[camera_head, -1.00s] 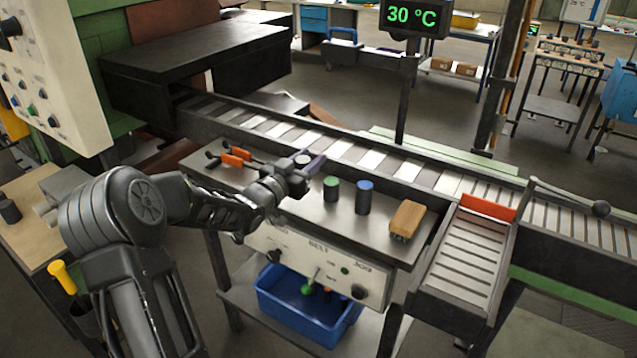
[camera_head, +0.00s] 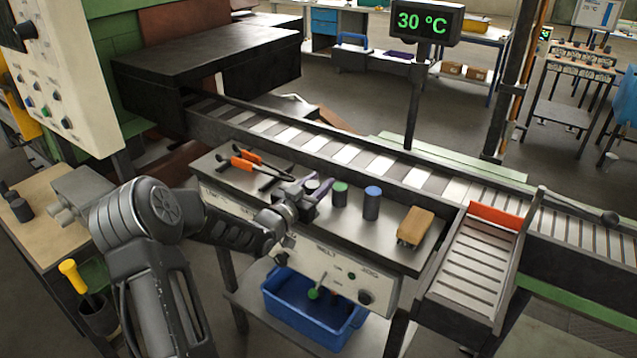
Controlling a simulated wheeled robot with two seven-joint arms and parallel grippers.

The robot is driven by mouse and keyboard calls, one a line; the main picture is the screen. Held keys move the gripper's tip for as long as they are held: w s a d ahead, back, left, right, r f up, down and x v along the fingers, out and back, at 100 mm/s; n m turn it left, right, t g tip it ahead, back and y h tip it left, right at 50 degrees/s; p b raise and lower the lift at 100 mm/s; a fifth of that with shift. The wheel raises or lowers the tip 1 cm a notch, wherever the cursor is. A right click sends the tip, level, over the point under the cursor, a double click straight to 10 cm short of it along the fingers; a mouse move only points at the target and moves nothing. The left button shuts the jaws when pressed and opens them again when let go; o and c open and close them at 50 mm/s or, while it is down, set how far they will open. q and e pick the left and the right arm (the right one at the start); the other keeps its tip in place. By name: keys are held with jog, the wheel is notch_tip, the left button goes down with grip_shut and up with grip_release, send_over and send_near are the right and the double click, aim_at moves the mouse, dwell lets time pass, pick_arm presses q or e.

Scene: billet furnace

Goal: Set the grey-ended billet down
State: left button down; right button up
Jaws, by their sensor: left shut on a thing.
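My left gripper (camera_head: 308,198) is over the steel bench top (camera_head: 276,192), shut on the grey-ended billet (camera_head: 312,186). The billet is upright and dark with a greyish top. The fingers hide most of its body, so I cannot tell whether its base touches the bench. Just right of it stand a green-ended billet (camera_head: 340,194) and a blue-ended billet (camera_head: 372,204), both upright on the bench, apart from the gripper. My right gripper is out of view.
Orange-handled tongs (camera_head: 248,160) lie at the bench's left, and a wood-backed brush (camera_head: 415,226) at its right. A roller conveyor (camera_head: 330,148) runs behind the bench. A blue bin (camera_head: 312,312) sits below. The display (camera_head: 422,22) reads 30 °C.

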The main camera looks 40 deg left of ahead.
pick_arm(q)
jog(key=shift+r, duration=0.1)
jog(key=shift+f+b, duration=0.3)
jog(key=shift+b, duration=0.05)
jog(key=c, duration=1.2)
grip_release()
jog(key=shift+r, duration=0.1)
jog(key=shift+r+p, duration=0.25)
jog(key=shift+p, duration=0.2)
jog(key=s+b, duration=0.2)
jog(key=s, duration=1)
jog(key=shift+d+f+b, duration=0.15)
jog(key=shift+b, duration=0.15)
jog(key=shift+o, duration=0.2)
